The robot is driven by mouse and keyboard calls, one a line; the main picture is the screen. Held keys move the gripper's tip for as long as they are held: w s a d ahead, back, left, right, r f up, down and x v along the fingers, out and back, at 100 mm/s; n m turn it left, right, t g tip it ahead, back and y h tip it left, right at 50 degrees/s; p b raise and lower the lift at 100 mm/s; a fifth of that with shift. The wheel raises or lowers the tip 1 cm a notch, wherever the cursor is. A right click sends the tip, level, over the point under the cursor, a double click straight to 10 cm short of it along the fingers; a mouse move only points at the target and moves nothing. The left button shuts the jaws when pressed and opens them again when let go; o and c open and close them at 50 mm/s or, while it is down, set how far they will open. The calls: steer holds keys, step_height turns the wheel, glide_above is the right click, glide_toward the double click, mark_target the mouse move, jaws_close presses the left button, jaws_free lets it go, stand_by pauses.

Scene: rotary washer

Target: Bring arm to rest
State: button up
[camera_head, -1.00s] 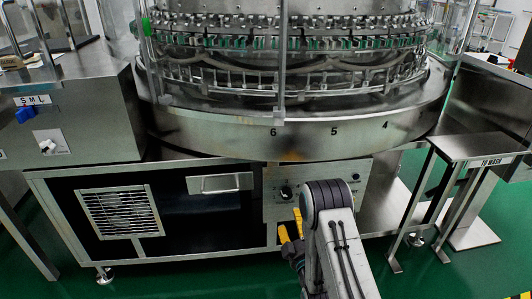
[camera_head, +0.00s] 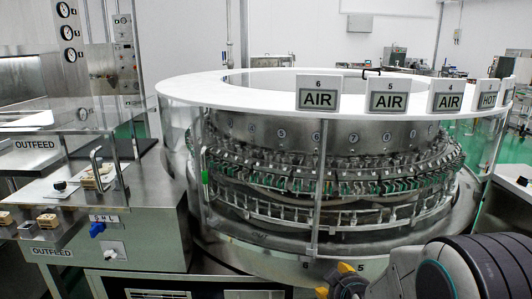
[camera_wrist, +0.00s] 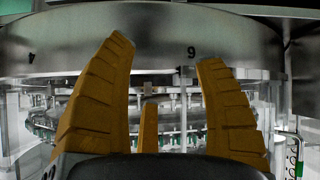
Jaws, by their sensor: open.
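My arm shows at the lower right of the head view, with a dark rounded joint and a light grey link. My gripper (camera_head: 338,286) is only partly in that view, at the bottom edge, as yellow and dark pieces. The rotary washer (camera_head: 345,137) fills the middle of the head view.
A steel outfeed cabinet (camera_head: 150,225) with a blue knob stands at the left. Signs marked AIR (camera_head: 318,93) line the washer's white top ring (camera_head: 230,90). A steel surface (camera_head: 515,182) is at the right edge. Green floor shows in small patches behind.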

steer(key=s+r+m+g+p, duration=0.2)
steer(key=s+r+g+p, duration=0.4)
steer(key=s+r+p, duration=1.1)
steer(key=s+r, duration=0.9)
steer(key=s, duration=0.1)
steer(key=shift+m+g+p, duration=0.4)
steer(key=shift+s, duration=0.1)
